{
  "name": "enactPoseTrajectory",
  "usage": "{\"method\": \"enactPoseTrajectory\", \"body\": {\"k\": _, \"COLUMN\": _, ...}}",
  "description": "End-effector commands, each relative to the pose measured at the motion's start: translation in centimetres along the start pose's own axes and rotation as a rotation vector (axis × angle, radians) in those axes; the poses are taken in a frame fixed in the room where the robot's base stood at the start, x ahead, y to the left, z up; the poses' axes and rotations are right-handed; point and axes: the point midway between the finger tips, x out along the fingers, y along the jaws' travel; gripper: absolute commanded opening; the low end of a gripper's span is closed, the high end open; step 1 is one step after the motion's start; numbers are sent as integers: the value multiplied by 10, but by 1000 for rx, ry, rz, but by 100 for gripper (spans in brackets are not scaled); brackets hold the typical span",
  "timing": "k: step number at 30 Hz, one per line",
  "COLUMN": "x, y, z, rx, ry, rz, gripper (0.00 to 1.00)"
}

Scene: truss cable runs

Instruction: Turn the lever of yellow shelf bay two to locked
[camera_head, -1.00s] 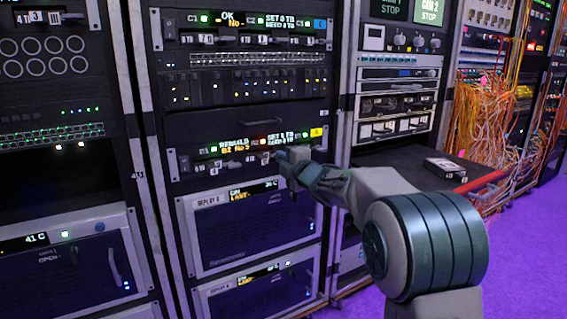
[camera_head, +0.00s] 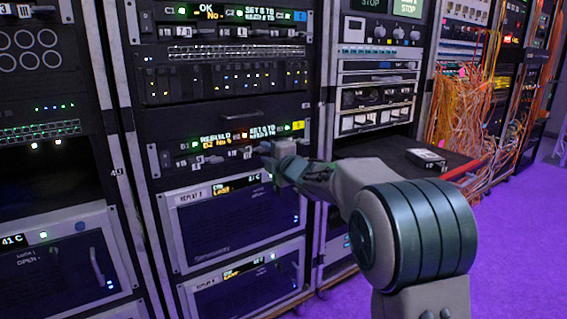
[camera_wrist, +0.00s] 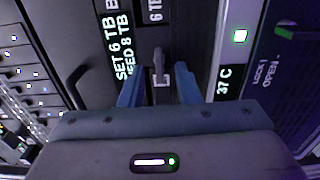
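The yellow shelf (camera_head: 168,160) is a dark rack unit with a yellow tag (camera_head: 298,126) at its right end and a lit text row reading "REBUILD" with "B2" below it. Several small levers with white labels line its front. My gripper (camera_head: 270,160) is at the right part of this lever row and hides the levers behind it. In the wrist view my gripper (camera_wrist: 160,92) has its two blue fingers apart. A grey lever (camera_wrist: 159,64) stands between them, with a gap visible on each side. I cannot read which bay it belongs to.
A blue-tagged shelf (camera_head: 225,14) is higher in the same rack. A glass-fronted unit (camera_head: 222,228) sits just below the yellow shelf. To the right are a dark ledge with a small box (camera_head: 427,158) and hanging orange cables (camera_head: 455,110). Purple floor at the right is clear.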

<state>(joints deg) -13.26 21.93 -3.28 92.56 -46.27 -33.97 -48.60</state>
Motion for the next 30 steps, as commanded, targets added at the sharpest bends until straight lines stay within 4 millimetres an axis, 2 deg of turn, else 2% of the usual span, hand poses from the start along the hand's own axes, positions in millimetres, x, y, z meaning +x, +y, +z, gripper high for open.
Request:
{"method": "enactPoseTrajectory", "body": {"k": 12, "x": -79, "y": 3, "z": 1, "rx": -1, "ry": -2, "rz": 0, "gripper": 29}}
{"method": "enactPoseTrajectory", "body": {"k": 18, "x": -109, "y": 2, "z": 0, "rx": -1, "ry": -1, "rz": 1, "gripper": 29}}
{"method": "enactPoseTrajectory", "body": {"k": 24, "x": -122, "y": 0, "z": 0, "rx": -1, "ry": 0, "rz": 0, "gripper": 29}}
{"method": "enactPoseTrajectory", "body": {"k": 30, "x": -123, "y": 0, "z": 0, "rx": -1, "ry": 1, "rz": 0, "gripper": 29}}
